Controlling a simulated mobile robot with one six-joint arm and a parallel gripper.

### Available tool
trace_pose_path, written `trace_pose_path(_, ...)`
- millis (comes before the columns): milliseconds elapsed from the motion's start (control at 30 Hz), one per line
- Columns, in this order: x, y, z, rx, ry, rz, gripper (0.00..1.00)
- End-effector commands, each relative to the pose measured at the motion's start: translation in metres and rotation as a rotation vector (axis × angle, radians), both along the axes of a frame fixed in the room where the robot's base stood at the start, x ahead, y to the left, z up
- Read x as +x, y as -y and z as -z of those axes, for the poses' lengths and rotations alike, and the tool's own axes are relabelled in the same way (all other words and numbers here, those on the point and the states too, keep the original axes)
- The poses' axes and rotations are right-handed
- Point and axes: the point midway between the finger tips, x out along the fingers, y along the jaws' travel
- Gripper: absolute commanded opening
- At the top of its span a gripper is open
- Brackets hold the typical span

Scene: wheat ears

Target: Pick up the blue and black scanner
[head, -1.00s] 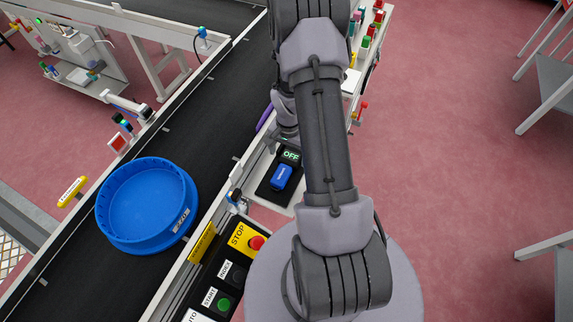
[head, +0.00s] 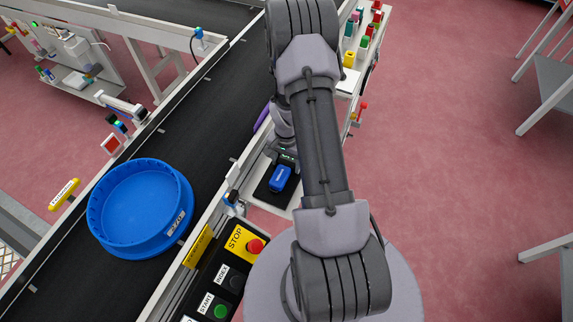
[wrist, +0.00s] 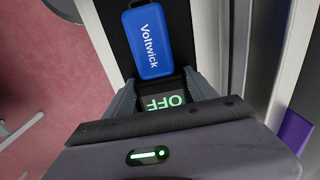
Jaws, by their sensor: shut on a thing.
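The blue body also shows in the head view (head: 280,179). A dark part with a green "OFF" display (wrist: 165,102) adjoins its near end in the wrist view. My gripper (wrist: 160,92) is down at that end, one finger on each side of the dark part, shut on it. In the head view my gripper (head: 287,158) covers the display. The scanner appears to rest on the pad; any gap beneath cannot be seen.
A blue round basin (head: 140,208) sits on the black conveyor (head: 200,118) to the left. A control panel with a red stop button (head: 255,246) stands in front of the ledge. Several small coloured items (head: 364,42) stand at the back.

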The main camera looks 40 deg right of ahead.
Motion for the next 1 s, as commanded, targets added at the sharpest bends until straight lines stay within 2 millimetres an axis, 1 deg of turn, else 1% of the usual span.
trace_pose_path(233,0.000,0.000,0.000,0.000,0.000,0.000,0.11)
trace_pose_path(333,0.000,0.000,-0.004,-0.001,0.000,0.000,0.11)
trace_pose_path(467,0.000,0.000,-0.020,-0.001,0.001,0.000,0.11)
trace_pose_path(600,0.000,0.000,-0.042,-0.001,0.002,-0.001,0.11)
trace_pose_path(667,-0.012,-0.007,-0.039,0.001,-0.003,0.000,0.11)
trace_pose_path(767,-0.032,-0.018,-0.042,0.002,-0.003,-0.001,0.11)
trace_pose_path(867,-0.058,-0.033,-0.044,0.003,-0.004,0.001,0.11)
trace_pose_path(1000,-0.096,-0.055,-0.048,0.003,-0.004,0.000,0.11)
